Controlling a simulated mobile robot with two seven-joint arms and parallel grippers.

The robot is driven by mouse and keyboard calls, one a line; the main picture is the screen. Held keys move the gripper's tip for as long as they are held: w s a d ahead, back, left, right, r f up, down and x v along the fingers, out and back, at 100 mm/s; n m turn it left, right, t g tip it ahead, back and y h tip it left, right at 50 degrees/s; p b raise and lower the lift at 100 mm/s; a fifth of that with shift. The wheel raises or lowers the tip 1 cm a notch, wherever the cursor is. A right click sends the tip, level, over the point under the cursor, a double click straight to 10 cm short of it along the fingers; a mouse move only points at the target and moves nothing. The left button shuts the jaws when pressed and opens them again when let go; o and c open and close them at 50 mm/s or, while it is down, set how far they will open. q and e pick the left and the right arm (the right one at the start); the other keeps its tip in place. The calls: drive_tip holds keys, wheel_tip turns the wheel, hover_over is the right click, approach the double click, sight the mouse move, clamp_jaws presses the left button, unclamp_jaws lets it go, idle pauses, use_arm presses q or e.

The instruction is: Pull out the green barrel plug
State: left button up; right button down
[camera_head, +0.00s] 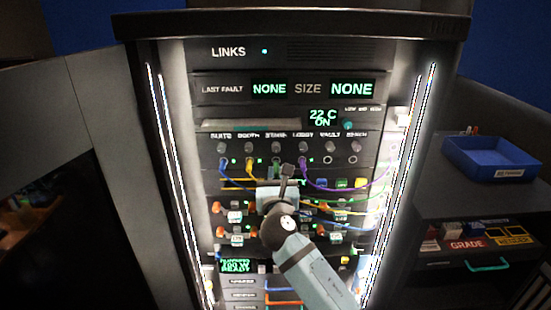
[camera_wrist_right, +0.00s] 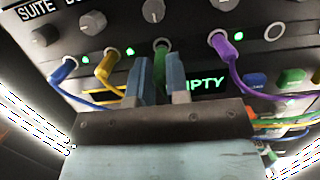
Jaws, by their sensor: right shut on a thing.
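The green barrel plug (camera_wrist_right: 161,56) is at the third socket of the jack row, upright below a knob. Its top meets the socket, and I cannot tell how deep it sits. It also shows in the head view (camera_head: 276,162). My right gripper (camera_wrist_right: 160,78) has its two blue-grey fingers on either side of the plug, shut on it. The plug's lower part and cable are hidden by the fingers and gripper body. In the head view my right arm reaches up from below to the panel. My left gripper is not in view.
A blue plug (camera_wrist_right: 63,68) and a yellow plug (camera_wrist_right: 107,62) are left of the green one. A purple plug (camera_wrist_right: 221,44) is to the right, and its cable hangs near my gripper. An empty socket (camera_wrist_right: 275,31) lies beyond. A blue tray (camera_head: 490,160) stands far right.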

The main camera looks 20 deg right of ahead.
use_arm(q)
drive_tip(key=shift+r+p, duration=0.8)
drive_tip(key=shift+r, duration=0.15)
use_arm(e)
drive_tip(key=shift+r+v, duration=0.2)
drive_tip(key=shift+v, duration=0.85)
drive_tip(key=shift+r+v, duration=0.2)
drive_tip(key=shift+v, duration=0.85)
drive_tip(key=shift+s, duration=0.1)
